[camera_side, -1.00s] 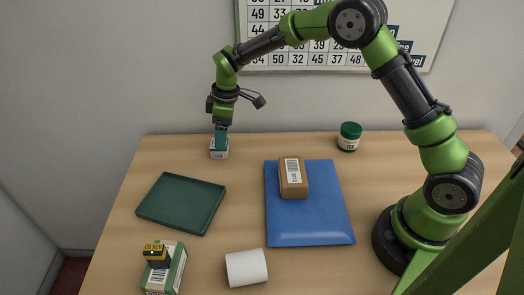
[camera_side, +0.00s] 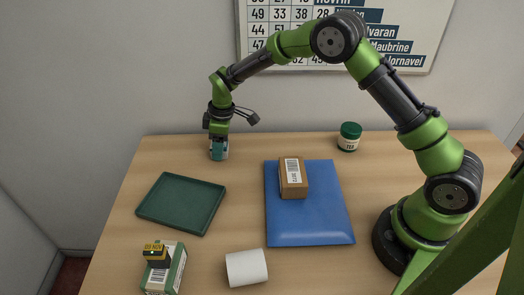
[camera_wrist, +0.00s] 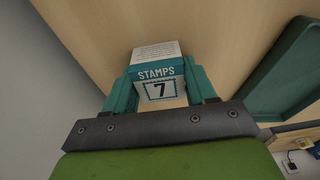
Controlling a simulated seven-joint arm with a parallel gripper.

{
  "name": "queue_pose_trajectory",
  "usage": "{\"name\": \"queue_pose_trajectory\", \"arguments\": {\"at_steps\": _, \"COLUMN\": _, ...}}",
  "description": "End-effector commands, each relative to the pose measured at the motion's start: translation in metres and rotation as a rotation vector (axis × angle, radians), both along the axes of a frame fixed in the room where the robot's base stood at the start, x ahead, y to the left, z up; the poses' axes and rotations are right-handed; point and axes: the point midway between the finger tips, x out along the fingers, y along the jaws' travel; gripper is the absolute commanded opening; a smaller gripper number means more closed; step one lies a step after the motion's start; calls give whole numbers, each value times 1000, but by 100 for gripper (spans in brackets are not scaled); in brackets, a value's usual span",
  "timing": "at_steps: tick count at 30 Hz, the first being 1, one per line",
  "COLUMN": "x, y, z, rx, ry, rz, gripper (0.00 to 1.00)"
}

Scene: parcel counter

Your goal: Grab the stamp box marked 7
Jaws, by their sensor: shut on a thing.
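The stamp box (camera_wrist: 158,78) is small and white with a teal band reading STAMPS and a black 7 in the wrist view. In the side view the stamp box (camera_side: 219,157) is at the back left of the table, mostly covered by the fingers. My gripper (camera_side: 219,147) points down over it. In the wrist view my gripper's teal fingers (camera_wrist: 160,92) are on both sides of the box, shut on it. I cannot tell whether the box is clear of the table.
A green tray (camera_side: 181,231) lies in front of the gripper. A blue padded envelope (camera_side: 310,225) bears a brown parcel (camera_side: 292,171). A green-lidded jar (camera_side: 349,137) stands at the back. A white roll (camera_side: 246,267) and a green-white box (camera_side: 176,274) with a black-yellow stamper (camera_side: 156,253) are at the front.

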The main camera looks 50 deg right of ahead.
Motion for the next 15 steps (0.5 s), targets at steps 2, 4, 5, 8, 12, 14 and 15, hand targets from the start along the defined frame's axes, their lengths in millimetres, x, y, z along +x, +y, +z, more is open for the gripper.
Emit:
{"name": "queue_pose_trajectory", "arguments": {"at_steps": 2, "x": 0, "y": 0, "z": 0, "rx": 0, "ry": 0, "rz": 0, "gripper": 25}}
{"name": "queue_pose_trajectory", "arguments": {"at_steps": 4, "x": 0, "y": 0, "z": 0, "rx": 0, "ry": 0, "rz": 0, "gripper": 24}}
{"name": "queue_pose_trajectory", "arguments": {"at_steps": 5, "x": 0, "y": 0, "z": 0, "rx": 0, "ry": 0, "rz": 0, "gripper": 24}}
{"name": "queue_pose_trajectory", "arguments": {"at_steps": 8, "x": 0, "y": 0, "z": 1, "rx": 1, "ry": -1, "rz": 0, "gripper": 24}}
{"name": "queue_pose_trajectory", "arguments": {"at_steps": 12, "x": 1, "y": 0, "z": 12, "rx": 1, "ry": -3, "rz": -1, "gripper": 24}}
{"name": "queue_pose_trajectory", "arguments": {"at_steps": 14, "x": 1, "y": 0, "z": 22, "rx": 2, "ry": -5, "rz": -1, "gripper": 24}}
{"name": "queue_pose_trajectory", "arguments": {"at_steps": 15, "x": 1, "y": 0, "z": 30, "rx": 1, "ry": -6, "rz": -1, "gripper": 24}}
